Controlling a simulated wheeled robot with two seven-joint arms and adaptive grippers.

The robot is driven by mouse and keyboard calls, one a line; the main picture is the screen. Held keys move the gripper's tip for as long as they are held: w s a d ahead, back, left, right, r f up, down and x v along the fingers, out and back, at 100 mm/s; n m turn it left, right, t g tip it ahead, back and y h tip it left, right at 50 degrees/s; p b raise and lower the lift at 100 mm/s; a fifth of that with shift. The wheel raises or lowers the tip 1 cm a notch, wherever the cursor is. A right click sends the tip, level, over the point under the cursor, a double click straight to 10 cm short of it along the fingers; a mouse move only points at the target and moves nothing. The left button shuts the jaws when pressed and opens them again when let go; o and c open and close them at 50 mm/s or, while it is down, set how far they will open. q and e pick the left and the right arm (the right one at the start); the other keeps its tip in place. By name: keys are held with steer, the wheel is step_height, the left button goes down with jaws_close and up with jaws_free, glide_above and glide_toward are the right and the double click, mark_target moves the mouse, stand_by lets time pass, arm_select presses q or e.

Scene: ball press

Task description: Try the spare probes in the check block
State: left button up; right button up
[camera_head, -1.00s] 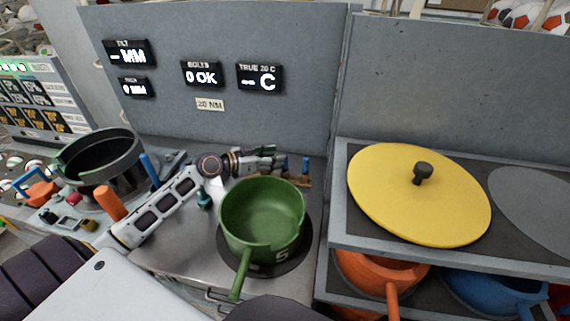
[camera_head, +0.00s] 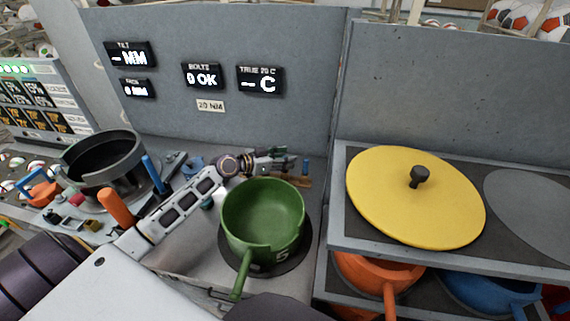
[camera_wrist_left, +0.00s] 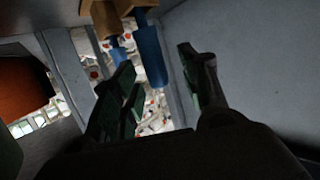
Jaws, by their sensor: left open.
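My left gripper (camera_head: 285,160) is open behind the green pot. A blue probe (camera_head: 306,167) stands upright just right of its fingers, at a tan wooden rack (camera_head: 300,182) that is partly hidden by the pot. In the left wrist view, a blue probe with a tan end (camera_wrist_left: 150,52) shows between the open fingers (camera_wrist_left: 158,65), with no clear grip on it. A second blue probe (camera_wrist_left: 113,25) is beside it, to the left. I cannot make out which part is the check block. My right gripper is not in view.
The green pot (camera_head: 262,215) sits on a dark round plate in front of my left forearm. A yellow lid (camera_head: 415,200) lies on the shelf at right, above orange and blue pans. A grey panel with displays (camera_head: 202,75) stands behind. An orange handle (camera_head: 117,207) rises at left.

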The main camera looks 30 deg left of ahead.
arm_select(q)
steer(key=shift+w+d+f, duration=0.1)
steer(key=shift+w+d, duration=0.05)
steer(key=shift+w, duration=0.05)
stand_by(0.4)
jaws_close()
